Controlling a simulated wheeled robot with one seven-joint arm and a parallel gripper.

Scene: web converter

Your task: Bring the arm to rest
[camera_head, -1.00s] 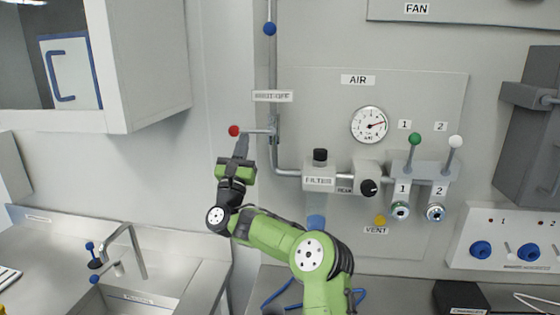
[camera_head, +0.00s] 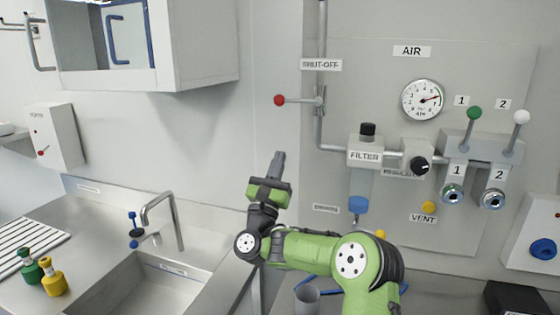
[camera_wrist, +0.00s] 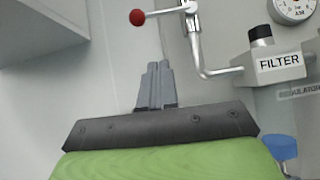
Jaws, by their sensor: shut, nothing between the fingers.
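My gripper (camera_head: 278,160) is raised in front of the wall, below and left of the shut-off valve. Its grey fingers are together with nothing between them, and they point up. In the wrist view my gripper (camera_wrist: 156,68) shows the fingers closed at the centre. The shut-off lever (camera_head: 296,100) has a red knob and points left, level, from the vertical pipe. The fingertips are apart from the knob in the head view. The red knob also shows in the wrist view (camera_wrist: 137,17), above the fingers.
The AIR panel (camera_head: 400,235) with filter (camera_head: 365,155), gauge (camera_head: 423,99) and levers stands to the right. A sink (camera_head: 150,285) with a tap is at lower left, beside a green bottle (camera_head: 30,267) and a yellow bottle (camera_head: 53,278). A wall cabinet (camera_head: 190,50) hangs at upper left.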

